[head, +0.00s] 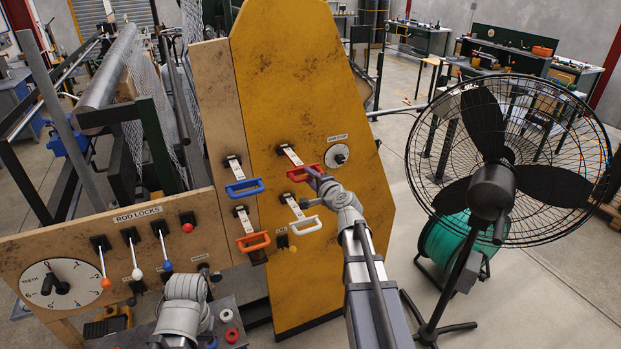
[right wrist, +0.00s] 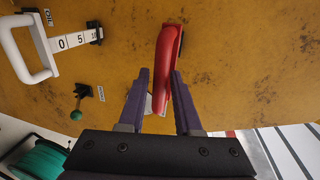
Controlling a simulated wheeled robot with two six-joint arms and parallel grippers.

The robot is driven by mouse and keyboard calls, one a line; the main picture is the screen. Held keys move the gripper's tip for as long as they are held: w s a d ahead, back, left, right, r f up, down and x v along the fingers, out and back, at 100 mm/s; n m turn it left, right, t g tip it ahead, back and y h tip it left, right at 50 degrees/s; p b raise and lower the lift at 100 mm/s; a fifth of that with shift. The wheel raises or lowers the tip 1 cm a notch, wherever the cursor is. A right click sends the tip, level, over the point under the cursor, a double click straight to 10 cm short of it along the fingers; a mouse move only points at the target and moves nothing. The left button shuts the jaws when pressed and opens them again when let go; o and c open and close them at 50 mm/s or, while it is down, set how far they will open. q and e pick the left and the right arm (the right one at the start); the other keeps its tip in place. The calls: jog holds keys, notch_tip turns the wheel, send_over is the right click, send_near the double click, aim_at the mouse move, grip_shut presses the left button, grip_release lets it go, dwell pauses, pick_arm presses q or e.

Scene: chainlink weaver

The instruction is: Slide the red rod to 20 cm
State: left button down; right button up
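The red rod's scaled strip (head: 291,155) comes out of the yellow panel (head: 290,60), with a red handle (head: 297,176) at its end. My right gripper (head: 318,180) is at the right side of this handle. In the right wrist view the red handle (right wrist: 168,70) lies between the two fingers (right wrist: 160,100). The fingers are apart, with a gap at the left one; the handle is close to the right one, and I cannot tell whether they touch. The rod's scale reading is too small to read. My left arm is at the lower left; its fingers cannot be made out.
Blue (head: 245,188), orange (head: 253,242) and white (head: 306,226) handles sit on other rods close by. A round knob (head: 340,153) is right of the red rod. A rod locks board (head: 120,235) with levers stands at left. A large fan (head: 490,190) stands at right.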

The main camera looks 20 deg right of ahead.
grip_shut()
dwell(1.1)
